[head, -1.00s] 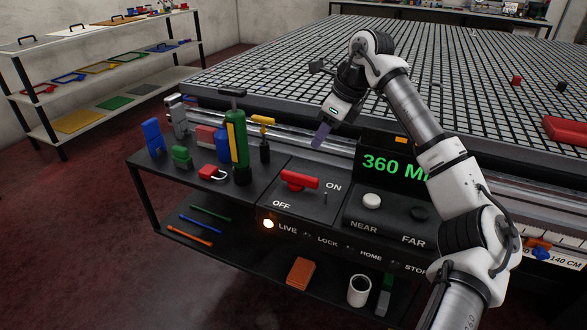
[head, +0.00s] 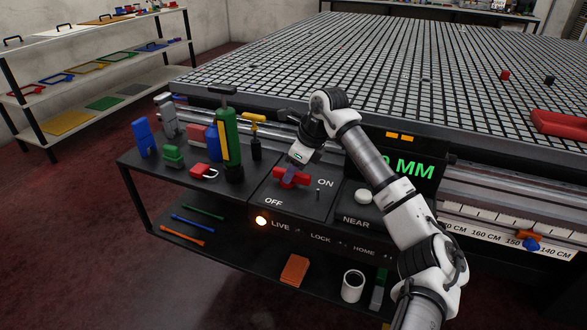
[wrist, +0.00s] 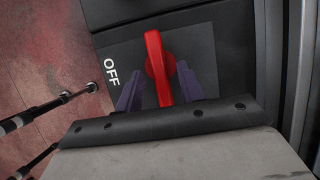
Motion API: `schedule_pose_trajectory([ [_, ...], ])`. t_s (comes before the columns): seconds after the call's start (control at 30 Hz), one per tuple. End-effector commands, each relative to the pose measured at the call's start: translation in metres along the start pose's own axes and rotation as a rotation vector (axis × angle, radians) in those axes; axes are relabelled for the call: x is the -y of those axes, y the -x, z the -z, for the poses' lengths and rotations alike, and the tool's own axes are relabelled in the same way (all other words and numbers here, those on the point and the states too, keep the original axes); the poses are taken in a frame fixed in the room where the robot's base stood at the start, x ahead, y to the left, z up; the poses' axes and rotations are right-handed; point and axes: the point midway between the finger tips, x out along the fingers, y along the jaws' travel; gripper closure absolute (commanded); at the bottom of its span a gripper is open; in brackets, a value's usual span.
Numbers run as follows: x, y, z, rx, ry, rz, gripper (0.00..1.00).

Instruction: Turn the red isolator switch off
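The red isolator switch (head: 291,178) is a red handle on a dark panel marked OFF at lower left and ON at upper right. In the wrist view the red handle (wrist: 158,68) points down the picture between the two purple fingers. My gripper (head: 288,172) is down at the switch. In the wrist view my gripper (wrist: 160,88) is open, with one finger on each side of the handle. The right finger is close to the handle; I cannot tell whether it touches. A gap shows on the left side.
A green bottle (head: 229,145), an open red padlock (head: 201,170) and several small tools stand left of the panel. A white button (head: 364,196) is to its right. The grid table (head: 330,70) is behind.

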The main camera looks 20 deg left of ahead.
Motion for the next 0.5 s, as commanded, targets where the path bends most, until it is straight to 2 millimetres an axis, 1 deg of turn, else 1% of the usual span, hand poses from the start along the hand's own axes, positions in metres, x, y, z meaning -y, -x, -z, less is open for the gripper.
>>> schedule_pose_trajectory([
  [0.2, -0.0001, -0.0005, -0.0002, 0.000, 0.001, 0.000, 0.62],
  [0.27, -0.0001, -0.0004, -0.0002, 0.000, 0.001, 0.000, 0.68],
  [0.5, -0.0001, -0.0003, -0.0002, 0.000, 0.001, 0.000, 1.00],
])
